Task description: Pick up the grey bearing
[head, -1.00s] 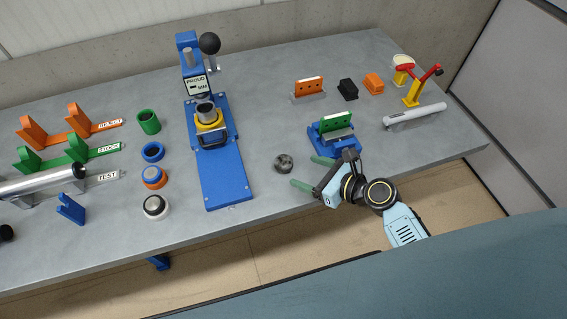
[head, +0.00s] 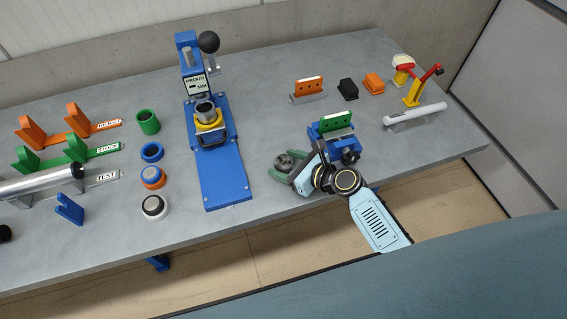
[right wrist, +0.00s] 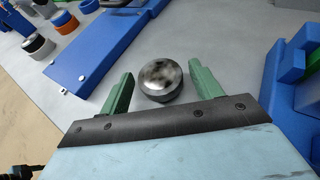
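The grey bearing (head: 284,164) sits on the grey table, right of the blue press base. It also shows in the right wrist view (right wrist: 161,79) as a dark round piece with a shiny top. My right gripper (head: 281,168) is open, with its green fingers on either side of the bearing. In the right wrist view the bearing is between the two fingertips (right wrist: 160,82), with a visible gap to each finger. My left gripper is not in view.
The blue press (head: 222,172) stands left of the bearing. A blue vise with a green block (head: 336,121) is close to my right arm. Several rings (head: 152,178) and labelled racks stand at the left. The table's front edge is near.

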